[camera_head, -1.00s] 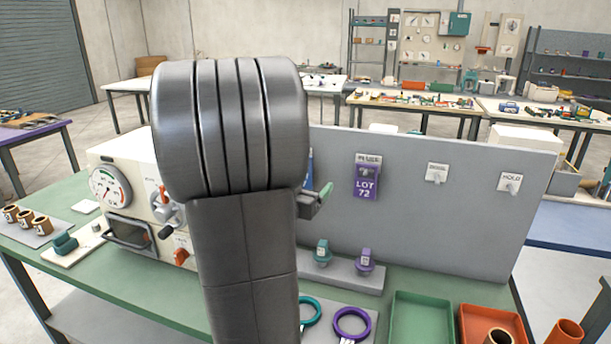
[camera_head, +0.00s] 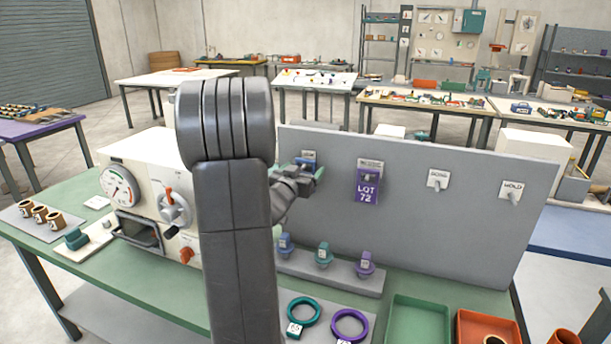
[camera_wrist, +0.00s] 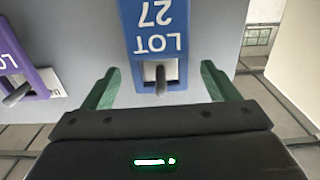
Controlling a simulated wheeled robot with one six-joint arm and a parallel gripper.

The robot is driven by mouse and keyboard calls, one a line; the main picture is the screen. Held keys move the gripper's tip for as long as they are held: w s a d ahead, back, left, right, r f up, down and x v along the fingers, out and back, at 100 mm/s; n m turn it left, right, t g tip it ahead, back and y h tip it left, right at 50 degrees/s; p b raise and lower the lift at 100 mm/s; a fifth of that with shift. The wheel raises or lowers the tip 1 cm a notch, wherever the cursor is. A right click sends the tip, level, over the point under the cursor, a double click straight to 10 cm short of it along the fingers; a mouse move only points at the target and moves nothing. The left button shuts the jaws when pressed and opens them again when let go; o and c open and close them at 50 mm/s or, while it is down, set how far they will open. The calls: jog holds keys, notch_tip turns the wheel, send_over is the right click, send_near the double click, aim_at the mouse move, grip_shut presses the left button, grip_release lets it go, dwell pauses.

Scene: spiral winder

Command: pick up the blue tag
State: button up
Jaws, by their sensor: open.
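The blue tag (camera_wrist: 155,18), marked LOT 27 and upside down in the wrist view, hangs on a peg on the grey upright board (camera_head: 440,230). In the head view it is mostly hidden behind my gripper (camera_head: 312,176). In the wrist view my gripper (camera_wrist: 160,84) is open, its two green fingers apart on either side of the tag's peg end. Nothing is held. I cannot tell how far the fingertips are from the board.
A purple LOT 72 tag (camera_head: 367,189) hangs just right of the blue one; two pegs farther right are bare. A cream machine (camera_head: 150,185) stands left. Below the board are a grey stand (camera_head: 335,280) with knobbed pieces, rings and a green tray (camera_head: 416,322).

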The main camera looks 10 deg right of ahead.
jog(key=c, duration=1.1)
jog(key=shift+r, duration=0.15)
